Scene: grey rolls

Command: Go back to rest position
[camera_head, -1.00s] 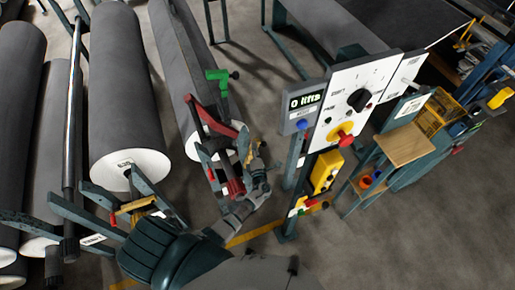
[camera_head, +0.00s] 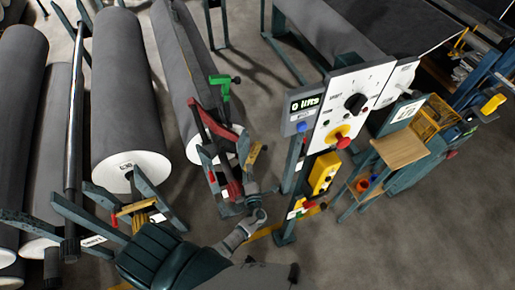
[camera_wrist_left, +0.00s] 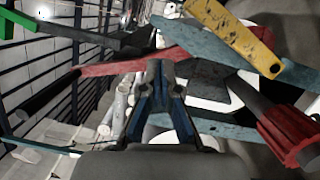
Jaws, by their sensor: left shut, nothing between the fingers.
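My left gripper (camera_head: 252,190) is shut and empty in the head view, low in the middle, just below the roll stand with the red lever (camera_head: 212,122). The left wrist view shows its two blue-sided fingers (camera_wrist_left: 160,68) together, with nothing between them. The red lever, a yellow handle (camera_wrist_left: 238,32) and a red grip (camera_wrist_left: 290,132) show around and beyond the fingers there. Whether the fingers touch the stand cannot be told. My right gripper is in neither view.
A control post (camera_head: 346,100) with a "0 lifts" display stands right of my gripper. Large grey rolls (camera_head: 125,90) lie on stands at the left. A green handle (camera_head: 223,86) is above the red lever. A small wooden-topped table (camera_head: 400,147) stands further right. Floor at the lower right is clear.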

